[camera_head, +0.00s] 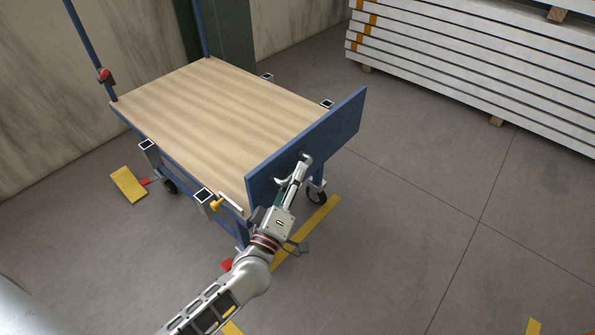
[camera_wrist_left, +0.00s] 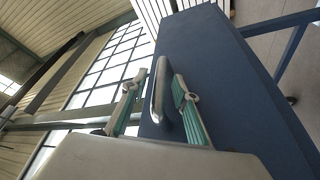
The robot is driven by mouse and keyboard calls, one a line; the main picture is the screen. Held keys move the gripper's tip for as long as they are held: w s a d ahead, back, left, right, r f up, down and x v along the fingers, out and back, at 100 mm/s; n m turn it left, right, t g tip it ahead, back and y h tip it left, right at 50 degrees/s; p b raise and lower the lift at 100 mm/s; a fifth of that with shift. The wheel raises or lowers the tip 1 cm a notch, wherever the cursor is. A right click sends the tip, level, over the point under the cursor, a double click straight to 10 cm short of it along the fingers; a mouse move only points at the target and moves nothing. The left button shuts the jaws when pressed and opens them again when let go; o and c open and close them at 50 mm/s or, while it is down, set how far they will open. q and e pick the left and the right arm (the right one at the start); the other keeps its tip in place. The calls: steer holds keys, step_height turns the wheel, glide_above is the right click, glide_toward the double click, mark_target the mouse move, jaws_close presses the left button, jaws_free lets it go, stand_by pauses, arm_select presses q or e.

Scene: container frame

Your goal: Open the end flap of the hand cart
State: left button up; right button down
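The hand cart has a wooden deck (camera_head: 210,115) and a blue end flap (camera_head: 335,128) standing upright at its right end. In the left wrist view the flap (camera_wrist_left: 225,75) fills the middle, with a curved metal handle (camera_wrist_left: 158,92) on it. My left gripper (camera_head: 293,172) is at the flap's outer face. In the wrist view its two fingers (camera_wrist_left: 158,103) are apart, one on each side of the handle, with visible gaps. A yellow-knobbed latch (camera_head: 216,204) sits at the deck's near corner beside the flap. My right gripper is not in view.
Stacked white panels (camera_head: 475,60) stand at the back right. Blue posts rise at the cart's far left end, one with a red clamp (camera_head: 105,76). A wall (camera_head: 50,80) is behind the cart. The grey floor (camera_head: 420,230) right of the flap is clear.

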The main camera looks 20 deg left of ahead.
arm_select(q)
steer(key=shift+w+r, duration=0.1)
steer(key=shift+w, duration=0.55)
jaws_close()
